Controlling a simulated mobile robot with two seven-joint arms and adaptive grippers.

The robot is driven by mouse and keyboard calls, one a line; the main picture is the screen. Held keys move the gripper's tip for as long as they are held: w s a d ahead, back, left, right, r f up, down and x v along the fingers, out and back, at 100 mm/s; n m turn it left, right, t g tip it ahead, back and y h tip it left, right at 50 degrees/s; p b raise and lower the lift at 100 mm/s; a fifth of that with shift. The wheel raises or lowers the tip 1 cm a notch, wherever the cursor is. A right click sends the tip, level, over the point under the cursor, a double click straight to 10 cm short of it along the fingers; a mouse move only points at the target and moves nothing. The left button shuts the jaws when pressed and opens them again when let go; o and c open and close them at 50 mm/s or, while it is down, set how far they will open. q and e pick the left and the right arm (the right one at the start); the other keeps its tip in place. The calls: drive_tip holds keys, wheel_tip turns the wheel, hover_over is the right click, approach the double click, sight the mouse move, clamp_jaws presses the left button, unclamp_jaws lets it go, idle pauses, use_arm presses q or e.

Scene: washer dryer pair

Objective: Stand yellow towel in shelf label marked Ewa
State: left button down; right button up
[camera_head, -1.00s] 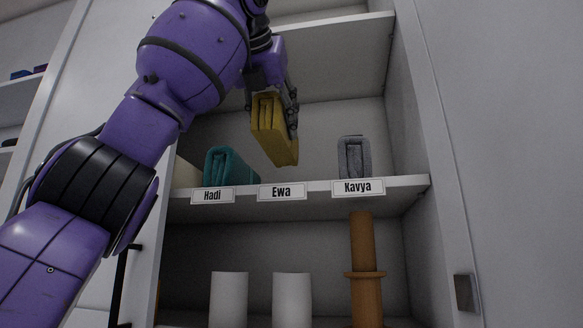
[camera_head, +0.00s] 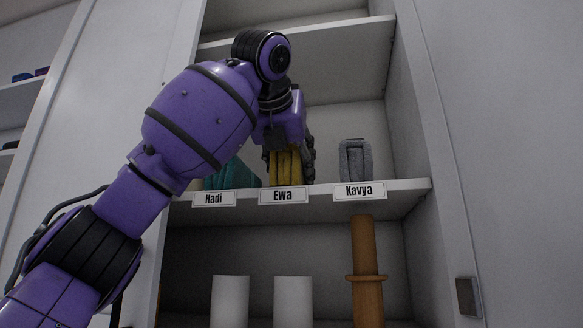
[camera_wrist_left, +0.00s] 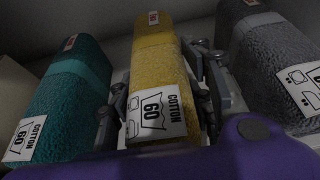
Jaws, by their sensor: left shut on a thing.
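The yellow towel (camera_head: 286,168) is upright on the shelf, directly behind the Ewa label (camera_head: 283,195). My left gripper (camera_head: 288,150) is shut on it from above, with fingers on both sides. In the left wrist view the yellow towel (camera_wrist_left: 160,70) shows a "Cotton 60" tag, between the gripper's fingers (camera_wrist_left: 165,105). The towel's base is partly hidden by the label, so I cannot tell for sure that it touches the shelf. My right gripper is not in view.
The shelf board (camera_head: 405,187) has free room at right. White rolls (camera_head: 230,300) and a wooden holder (camera_head: 366,275) stand below.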

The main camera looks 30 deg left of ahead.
use_arm(q)
drive_tip(key=shift+d, duration=0.1)
drive_tip(key=c, duration=0.9)
unclamp_jaws()
drive_tip(key=shift+s+r, duration=0.2)
drive_tip(key=shift+s, duration=0.05)
drive_tip(key=v, duration=1.1)
drive_tip(key=shift+s, duration=0.25)
